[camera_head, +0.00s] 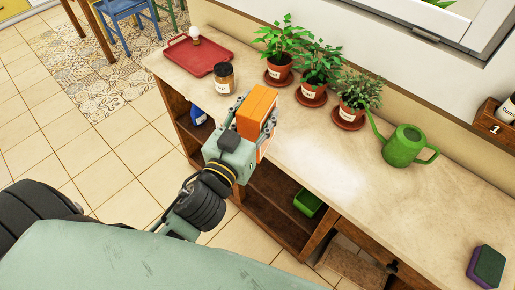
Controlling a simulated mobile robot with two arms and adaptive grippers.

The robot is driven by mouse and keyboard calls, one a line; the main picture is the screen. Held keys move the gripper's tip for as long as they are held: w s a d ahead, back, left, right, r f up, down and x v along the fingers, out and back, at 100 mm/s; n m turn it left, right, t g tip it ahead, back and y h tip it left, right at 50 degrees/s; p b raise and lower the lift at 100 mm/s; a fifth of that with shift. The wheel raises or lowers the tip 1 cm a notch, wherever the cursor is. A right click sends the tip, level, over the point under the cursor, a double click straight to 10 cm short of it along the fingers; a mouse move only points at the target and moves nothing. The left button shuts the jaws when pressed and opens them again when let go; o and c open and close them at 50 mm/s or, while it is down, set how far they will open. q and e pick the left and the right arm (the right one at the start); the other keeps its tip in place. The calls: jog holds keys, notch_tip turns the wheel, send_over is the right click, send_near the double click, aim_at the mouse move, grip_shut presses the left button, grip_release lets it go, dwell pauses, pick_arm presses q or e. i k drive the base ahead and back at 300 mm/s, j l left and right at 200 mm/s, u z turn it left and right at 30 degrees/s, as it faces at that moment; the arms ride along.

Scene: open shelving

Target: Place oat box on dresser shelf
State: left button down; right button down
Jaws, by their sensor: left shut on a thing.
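An orange box (257,104), which looks like the oat box, is held at the end of my left arm. My left gripper (250,125) is shut on it, in front of the dresser's front edge and near the counter top. The gripper hides the lower part of the box, and its label cannot be read. The dresser (315,135) has a pale top and open wooden shelves below. An open shelf (268,207) shows under the top, partly hidden by my left arm. My right gripper is not in view.
On the top stand a red tray (198,56), a brown jar (223,78), potted plants (322,70) and a green watering can (404,146). A sponge (486,267) lies at the right. A green container (307,203) and a blue item (198,115) occupy shelves below. Tiled floor lies in front.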

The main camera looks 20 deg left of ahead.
aim_at(277, 176)
jog(key=k+j+z, duration=0.6)
jog(key=k+j, duration=0.25)
jog(key=j, duration=0.1)
